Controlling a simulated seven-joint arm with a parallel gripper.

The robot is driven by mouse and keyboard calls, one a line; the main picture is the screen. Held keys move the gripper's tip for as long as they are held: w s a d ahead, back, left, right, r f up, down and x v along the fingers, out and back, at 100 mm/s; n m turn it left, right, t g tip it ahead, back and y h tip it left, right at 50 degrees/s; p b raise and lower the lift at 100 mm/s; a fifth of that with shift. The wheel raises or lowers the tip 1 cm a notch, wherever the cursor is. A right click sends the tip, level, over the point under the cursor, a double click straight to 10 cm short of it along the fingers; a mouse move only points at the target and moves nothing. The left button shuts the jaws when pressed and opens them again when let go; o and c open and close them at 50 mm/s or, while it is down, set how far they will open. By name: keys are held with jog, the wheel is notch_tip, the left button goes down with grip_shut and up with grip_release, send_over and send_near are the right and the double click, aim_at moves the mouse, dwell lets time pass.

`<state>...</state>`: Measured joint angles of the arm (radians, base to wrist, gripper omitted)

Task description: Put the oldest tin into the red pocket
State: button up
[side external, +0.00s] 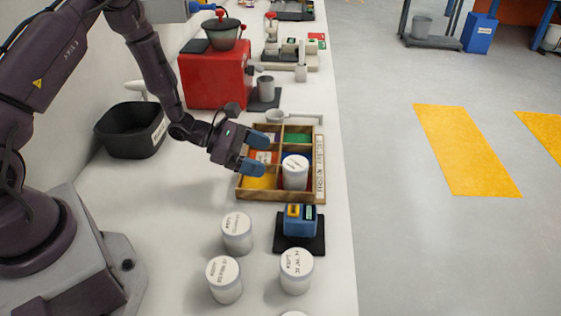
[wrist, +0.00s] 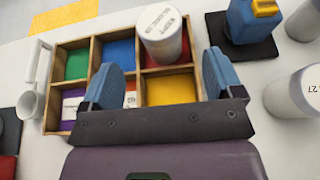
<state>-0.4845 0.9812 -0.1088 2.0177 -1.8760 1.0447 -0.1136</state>
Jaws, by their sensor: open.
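A white tin (side external: 295,172) with a lettered lid stands upright in the front right pocket of the wooden tray (side external: 318,165). In the wrist view red shows around the base of this tin (wrist: 163,38), so its pocket is the red one. My gripper (side external: 256,155) is open and empty over the tray's left side, apart from the tin; its two blue fingers also show in the wrist view (wrist: 162,82). More white tins (side external: 237,233), (side external: 224,279), (side external: 296,271) stand on the bench in front. Their lid lettering is too small to read.
The tray's other pockets are yellow (wrist: 171,90), orange, purple, blue and green. A blue device (side external: 300,215) on a black mat stands between tray and tins. A white scoop (side external: 282,116), red machine (side external: 215,80) and black tub (side external: 133,132) stand behind.

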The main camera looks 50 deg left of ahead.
jog(key=s+d+r+m+g, duration=0.3)
jog(key=s+r+m+g, duration=0.15)
jog(key=r+m, duration=0.4)
jog(key=s+d+r+m+g, duration=0.3)
jog(key=s+r+m, duration=0.35)
jog(key=r, duration=0.25)
jog(key=s+a+r+m+t+y, duration=0.3)
jog(key=s+a+r+m+y, duration=0.1)
jog(key=s+r+m+y, duration=0.5)
jog(key=s+r+m, duration=0.1)
jog(key=s+m, duration=0.1)
jog(key=m, duration=0.1)
jog(key=shift+s+a+y, duration=0.3)
jog(key=shift+s, duration=0.05)
